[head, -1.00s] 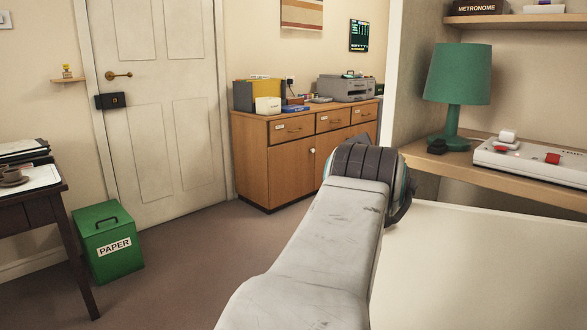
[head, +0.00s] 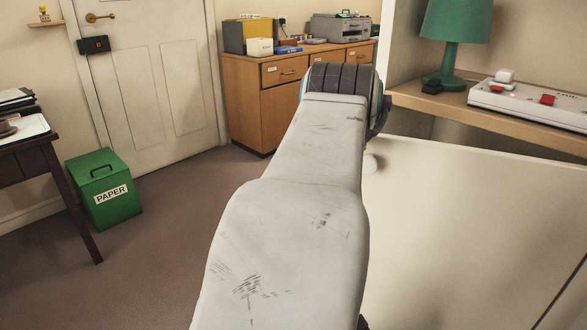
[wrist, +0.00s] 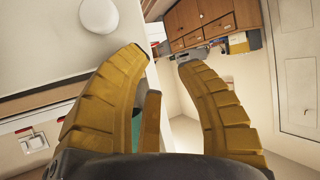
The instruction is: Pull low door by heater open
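A large cream panel (head: 450,220), which looks like a low door front, stands below the wooden shelf at the right of the head view. A round white knob (head: 370,162) shows at its left edge, partly covered by my arm. In the wrist view a white knob (wrist: 98,15) sits on the pale panel (wrist: 45,45) at upper left. My gripper (wrist: 163,60) is open, its two yellow-brown fingers apart with nothing between them. The knob lies outside the left finger, beyond its tip. In the head view my arm hides the gripper. No heater can be made out.
A green lamp (head: 455,35) and a white device with red buttons (head: 525,100) stand on the shelf (head: 420,102). A wooden sideboard (head: 245,105) is at the back. A green paper bin (head: 105,190) stands left by a dark table (head: 30,165). Carpet between is clear.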

